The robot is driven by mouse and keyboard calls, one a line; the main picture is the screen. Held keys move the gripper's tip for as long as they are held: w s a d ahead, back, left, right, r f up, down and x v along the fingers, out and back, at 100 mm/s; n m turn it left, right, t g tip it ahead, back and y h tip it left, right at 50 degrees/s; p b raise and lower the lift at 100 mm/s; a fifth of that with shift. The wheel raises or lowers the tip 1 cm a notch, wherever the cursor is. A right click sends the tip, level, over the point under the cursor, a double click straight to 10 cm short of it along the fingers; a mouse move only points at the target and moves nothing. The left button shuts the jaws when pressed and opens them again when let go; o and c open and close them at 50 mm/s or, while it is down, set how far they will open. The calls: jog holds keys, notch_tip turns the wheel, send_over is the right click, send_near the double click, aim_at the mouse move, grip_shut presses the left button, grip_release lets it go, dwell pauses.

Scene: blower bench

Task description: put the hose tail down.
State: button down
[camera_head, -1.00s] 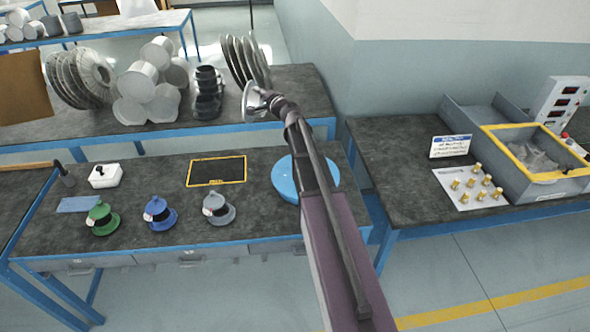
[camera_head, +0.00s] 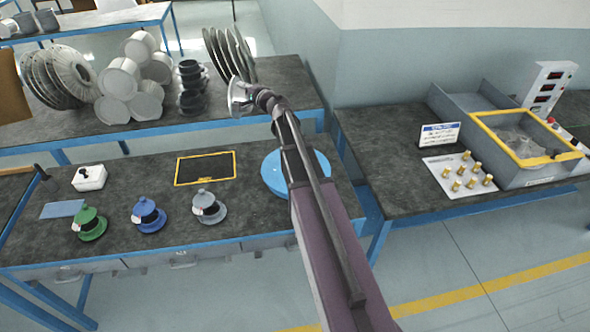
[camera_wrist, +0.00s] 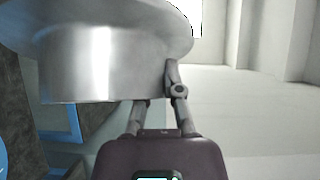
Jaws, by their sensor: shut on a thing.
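The hose tail (camera_head: 239,97) is a shiny silver piece with a wide flange and a round body. In the head view it is at the end of my raised arm, in front of the rear bench and clear of the front bench. In the wrist view the hose tail (camera_wrist: 100,62) fills the upper left, its flange uppermost in the picture. My gripper (camera_head: 258,99) is shut on it. In the wrist view one finger of my gripper (camera_wrist: 157,92) shows against the body's right side; the other fingertip is hidden behind the body.
The front bench (camera_head: 130,180) holds green (camera_head: 89,223), blue (camera_head: 149,215) and grey (camera_head: 209,207) flanged pieces, a yellow-edged black mat (camera_head: 205,168) and a blue disc (camera_head: 275,174) partly behind my arm. Plates (camera_head: 230,55) stand on the rear bench. A yellow-rimmed bin (camera_head: 478,122) is right.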

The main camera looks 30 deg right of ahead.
jog(key=s+d+f+n+g+h+b, duration=0.2)
jog(key=s+d+f+n+g+b, duration=0.1)
jog(key=s+f, duration=0.4)
jog(key=s+d+f+n+g+h+b, duration=0.2)
jog(key=s+f+b, duration=0.4)
jog(key=f, duration=0.6)
jog(key=s+d+f+n+g+h+b, duration=0.3)
jog(key=s+d+f+n+g+b, duration=0.1)
jog(key=s+f, duration=0.5)
jog(key=shift+s+d+f+n+b, duration=0.25)
jog(key=shift+s+n+b, duration=0.3)
jog(key=shift+n, duration=0.45)
jog(key=w, duration=0.5)
jog(key=w+d+f, duration=0.1)
jog(key=w, duration=0.3)
jog(key=w+d+b, duration=0.1)
jog(key=w, duration=0.4)
jog(key=shift+w+f, duration=0.15)
jog(key=shift+w, duration=0.15)
